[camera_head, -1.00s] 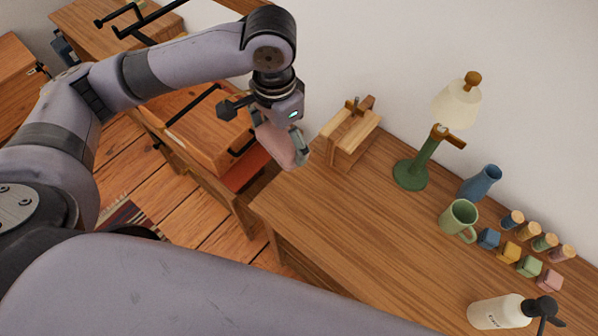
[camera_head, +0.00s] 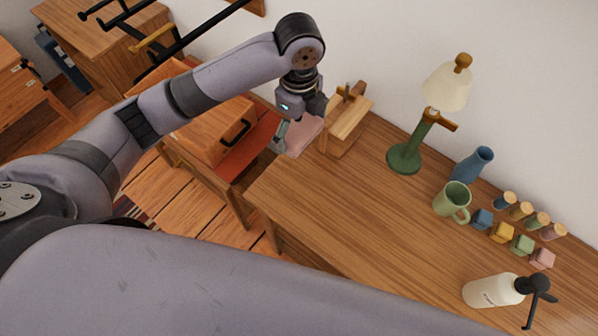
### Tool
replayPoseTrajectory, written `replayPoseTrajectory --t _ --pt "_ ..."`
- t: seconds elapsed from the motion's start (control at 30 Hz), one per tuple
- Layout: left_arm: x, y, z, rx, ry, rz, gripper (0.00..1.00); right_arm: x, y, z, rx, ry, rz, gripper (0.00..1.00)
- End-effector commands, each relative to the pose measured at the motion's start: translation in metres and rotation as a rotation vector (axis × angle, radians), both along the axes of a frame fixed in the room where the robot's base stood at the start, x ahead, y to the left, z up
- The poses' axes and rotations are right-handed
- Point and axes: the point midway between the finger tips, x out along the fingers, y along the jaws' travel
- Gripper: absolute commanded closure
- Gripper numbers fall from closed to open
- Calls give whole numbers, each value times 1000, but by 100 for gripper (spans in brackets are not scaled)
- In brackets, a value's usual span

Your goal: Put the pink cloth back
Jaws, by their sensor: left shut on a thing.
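My left gripper (camera_head: 290,130) is shut on the pink cloth (camera_head: 304,136), which hangs below it at the far left corner of the wooden table (camera_head: 345,215). The cloth is just left of a small wooden stand (camera_head: 347,126) on the table. I cannot tell whether the cloth touches the stand or the table edge. Part of the cloth is hidden behind the gripper fingers. My right gripper is not in view.
A drawer-like wooden box (camera_head: 213,135) is at the left. The table's middle is clear.

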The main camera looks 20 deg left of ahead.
Motion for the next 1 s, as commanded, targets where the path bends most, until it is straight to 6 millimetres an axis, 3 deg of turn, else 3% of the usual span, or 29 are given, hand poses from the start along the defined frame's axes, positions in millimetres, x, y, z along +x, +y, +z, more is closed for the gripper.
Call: replayPoseTrajectory --t 0.5,1.0 --pt "-2 0 -128 2 3 1 35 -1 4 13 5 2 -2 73" --pt "-1 1 -186 2 2 0 35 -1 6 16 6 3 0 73"
